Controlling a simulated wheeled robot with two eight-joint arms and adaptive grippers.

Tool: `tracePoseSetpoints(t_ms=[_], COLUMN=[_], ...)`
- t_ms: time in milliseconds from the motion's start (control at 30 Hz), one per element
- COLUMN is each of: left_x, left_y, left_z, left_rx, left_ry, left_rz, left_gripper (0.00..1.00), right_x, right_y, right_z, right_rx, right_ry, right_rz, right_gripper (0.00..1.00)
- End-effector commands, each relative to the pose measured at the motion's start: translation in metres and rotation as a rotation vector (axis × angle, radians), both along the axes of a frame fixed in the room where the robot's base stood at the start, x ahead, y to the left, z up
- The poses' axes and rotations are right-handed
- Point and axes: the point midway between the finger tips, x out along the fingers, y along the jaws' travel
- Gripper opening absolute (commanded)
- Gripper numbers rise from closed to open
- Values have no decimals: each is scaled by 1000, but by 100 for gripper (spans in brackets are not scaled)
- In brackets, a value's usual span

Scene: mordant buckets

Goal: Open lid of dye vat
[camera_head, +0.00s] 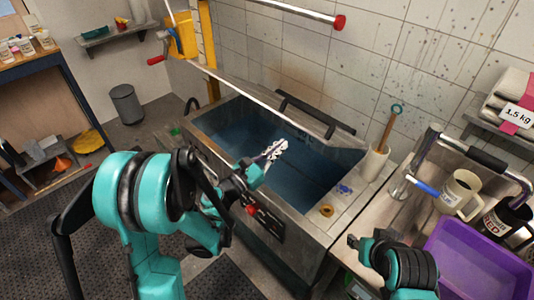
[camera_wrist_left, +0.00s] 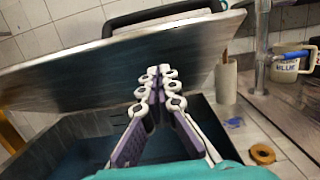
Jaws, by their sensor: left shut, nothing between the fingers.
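The dye vat (camera_head: 300,213) is a metal tank with dark blue liquid inside, in the middle of the head view. Its lid (camera_head: 343,134) is tilted up at the back, with a black bar handle (camera_head: 302,114) on its outer side. The lid's underside also shows in the left wrist view (camera_wrist_left: 75,82). My left gripper (camera_head: 280,147) is shut and empty, over the vat opening and in front of the raised lid. In the left wrist view its fingertips (camera_wrist_left: 158,72) meet before the lid's underside. My right gripper (camera_head: 354,241) shows partly at the lower right; its jaws are too small to judge.
A sink with a tap (camera_head: 430,150), mugs (camera_head: 460,190) and a purple tub (camera_head: 470,262) stand at the right. A tape roll (camera_head: 326,210) and a white cylinder with a wooden handle (camera_head: 374,163) sit on the vat's right ledge. A yellow hoist post (camera_head: 206,35) stands behind.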

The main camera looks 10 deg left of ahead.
Motion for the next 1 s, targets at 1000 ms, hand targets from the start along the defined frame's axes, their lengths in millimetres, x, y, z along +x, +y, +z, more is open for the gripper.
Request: tracePoseSetpoints(t_ms=[1000], left_x=[33], left_y=[-25], left_z=[48], left_rx=[17], left_ry=[21], left_rz=[-1], left_gripper=[0], right_x=[0], right_y=[0], right_z=[18], right_rx=[0], right_ry=[0], right_rz=[0], right_gripper=[40])
